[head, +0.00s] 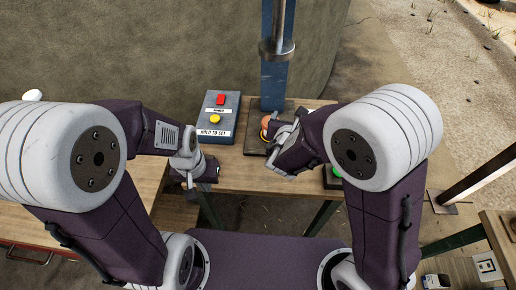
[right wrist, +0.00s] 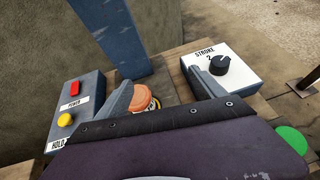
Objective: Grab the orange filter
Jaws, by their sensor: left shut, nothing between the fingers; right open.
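The orange filter (right wrist: 145,95) stands on the base of the blue post, between the two fingers of my right gripper (right wrist: 162,92) in the right wrist view. In the head view only a small part of the filter (head: 265,122) shows beside the right gripper (head: 272,150). The right gripper is open around it; its lower part is hidden, and I cannot tell whether a finger touches it. My left gripper (head: 202,178) is shut and empty, near the table's front edge, left of the filter.
A control box (head: 217,117) with a red and a yellow button stands left of the filter. A blue post (head: 275,80) rises behind it. A white box with a black "STROKE" knob (right wrist: 220,65) stands to the right. A green button (right wrist: 291,138) is at the right front.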

